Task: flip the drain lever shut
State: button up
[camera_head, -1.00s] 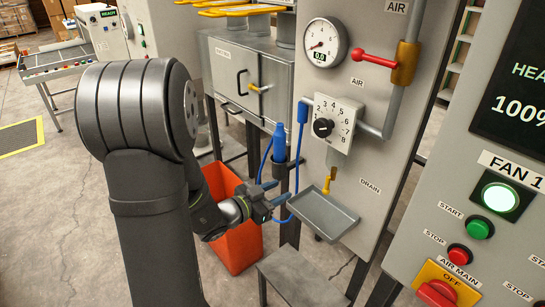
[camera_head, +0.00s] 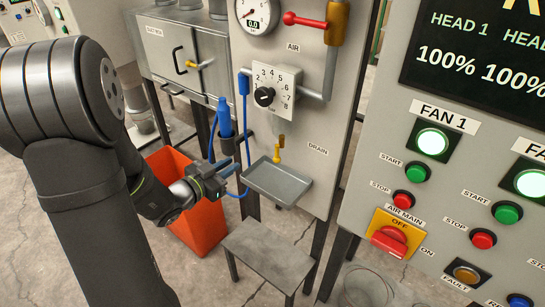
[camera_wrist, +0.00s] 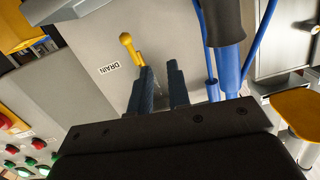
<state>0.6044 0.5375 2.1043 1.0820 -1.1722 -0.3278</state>
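The yellow drain lever (camera_head: 278,150) hangs below the dial on the grey panel, beside the DRAIN label (camera_head: 318,149). A grey drip tray (camera_head: 278,184) sits under it.
A blue nozzle (camera_head: 224,117) with a blue hose hangs in a holder close left of the lever. An orange bin (camera_head: 205,228) stands below my gripper. A grey step table (camera_head: 268,255) is under the tray. A control panel (camera_head: 440,230) stands at the right.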

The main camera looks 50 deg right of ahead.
jog(key=shift+w+d+r+m+g, duration=0.1)
jog(key=shift+w+d+m+g, duration=0.05)
jog(key=shift+w+m+g, duration=0.15)
grip_shut()
jog(key=shift+w+a+f+m+g+y, duration=0.2)
jog(key=shift+w+m+g+y, duration=0.35)
jog(key=shift+m+g, duration=0.8)
jog(key=shift+w+a+f+m+g+y, duration=0.2)
jog(key=shift+w+m+g+y, duration=0.3)
jog(key=shift+m+g, duration=0.85)
jog(key=shift+w+a+f+m+g+y, duration=0.1)
jog(key=shift+w+a+m+g+y, duration=0.35)
jog(key=shift+m+g, duration=0.9)
jog(key=shift+w+d, duration=0.15)
jog(key=shift+d, duration=0.05)
send_near(277, 153)
jog(key=s+d+f, duration=0.2)
jog(key=d+f, duration=0.2)
jog(key=d, duration=0.1)
jog(key=shift+s, duration=0.3)
